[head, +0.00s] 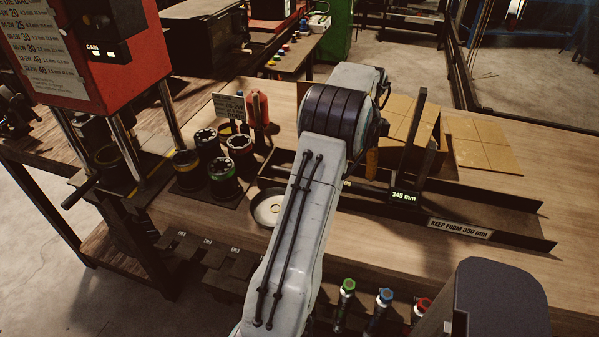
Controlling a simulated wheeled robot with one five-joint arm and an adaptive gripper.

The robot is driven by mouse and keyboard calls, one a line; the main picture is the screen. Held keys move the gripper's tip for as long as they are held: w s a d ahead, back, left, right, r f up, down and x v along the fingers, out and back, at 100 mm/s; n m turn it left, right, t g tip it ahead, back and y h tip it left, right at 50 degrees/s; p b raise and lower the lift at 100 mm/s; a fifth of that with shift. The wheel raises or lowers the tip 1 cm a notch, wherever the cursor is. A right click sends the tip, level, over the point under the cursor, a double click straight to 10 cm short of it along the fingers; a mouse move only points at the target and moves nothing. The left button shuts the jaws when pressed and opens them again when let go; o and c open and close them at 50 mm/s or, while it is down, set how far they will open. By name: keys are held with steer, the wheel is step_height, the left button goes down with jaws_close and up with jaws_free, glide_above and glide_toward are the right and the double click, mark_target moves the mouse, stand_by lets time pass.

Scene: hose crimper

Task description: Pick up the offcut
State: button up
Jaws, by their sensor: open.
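I cannot make out the offcut for certain; my arm covers part of the bench. A long dark measuring trough (480,205) lies along the bench, with a display (404,197) reading 345 mm and a sign (460,229) reading "KEEP FROM 350 mm". The visible right part of the trough looks empty. A small orange-brown object (372,163) shows just right of my arm's elbow, partly hidden; I cannot tell what it is. My gripper is hidden behind my arm.
A red crimping press (90,50) stands at the left. Several black die cups (222,178) and a round dish (268,208) are left of my arm. Cardboard boxes (405,118) stand behind the trough. Hose fittings with green, blue and red collars (384,297) line the front edge. The bench's right end is clear.

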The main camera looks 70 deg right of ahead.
mark_target(353, 185)
steer(key=shift+d+f, duration=0.15)
steer(key=shift+f, duration=0.4)
steer(key=shift+a+f+p, duration=0.2)
steer(key=shift+f+p, duration=0.45)
steer(key=shift+f, duration=2.55)
jaws_close()
